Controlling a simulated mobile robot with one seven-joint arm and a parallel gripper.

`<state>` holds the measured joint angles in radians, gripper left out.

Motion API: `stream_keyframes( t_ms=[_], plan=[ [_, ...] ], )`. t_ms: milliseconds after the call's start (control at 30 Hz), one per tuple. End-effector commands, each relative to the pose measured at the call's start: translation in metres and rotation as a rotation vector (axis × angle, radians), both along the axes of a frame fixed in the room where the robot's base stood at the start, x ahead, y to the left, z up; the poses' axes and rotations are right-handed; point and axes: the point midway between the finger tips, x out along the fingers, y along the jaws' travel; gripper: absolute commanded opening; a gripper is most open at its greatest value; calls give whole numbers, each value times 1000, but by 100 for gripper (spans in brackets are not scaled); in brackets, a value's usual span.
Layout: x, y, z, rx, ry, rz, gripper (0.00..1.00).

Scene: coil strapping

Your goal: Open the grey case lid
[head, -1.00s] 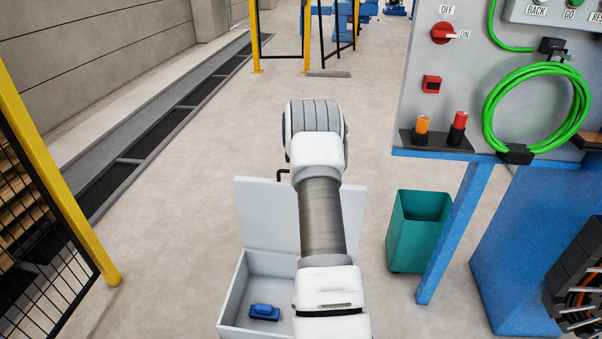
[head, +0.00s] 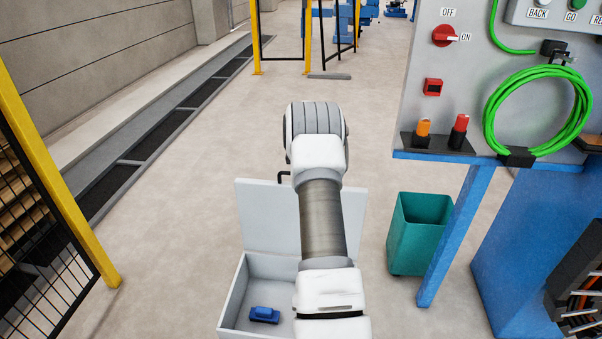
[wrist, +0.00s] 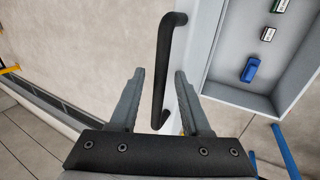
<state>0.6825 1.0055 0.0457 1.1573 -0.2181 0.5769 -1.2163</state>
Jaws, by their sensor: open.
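The grey case (head: 232,293) stands on the floor, and its lid (head: 268,215) is raised to about upright behind the box. Its inside shows, with a blue object (head: 264,314) in it. In the wrist view, the lid (wrist: 203,28) shows nearly edge-on beside the case. A black bar handle (wrist: 167,50) stands out from the lid's outer side; a bit of the handle also shows in the head view (head: 284,176). My gripper (wrist: 160,74) is open, one finger on each side of the handle in the picture. I see no finger pressed on it. My arm hides the gripper in the head view.
A teal bin (head: 418,235) stands right of the case, near a blue-legged bench (head: 450,230) with a control panel. A yellow post and mesh fence (head: 65,190) stand at the left. The floor behind the lid is clear. More small items (wrist: 268,33) lie in the case.

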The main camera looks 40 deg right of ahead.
Motion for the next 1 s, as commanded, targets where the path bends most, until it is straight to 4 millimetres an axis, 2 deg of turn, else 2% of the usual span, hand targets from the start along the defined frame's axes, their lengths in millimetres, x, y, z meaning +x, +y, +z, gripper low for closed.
stream_keyframes(
  t_ms=[167, 267, 700, 900, 1000],
  plan=[
    [-3, 3, 12, -2, -1, 0, 47],
    [-7, 8, 26, -2, -2, 0, 47],
    [-33, 38, 115, -2, -3, 0, 47],
    [-42, 49, 146, -1, -2, 0, 47],
    [-44, 52, 154, -1, -2, 0, 47]
  ],
)
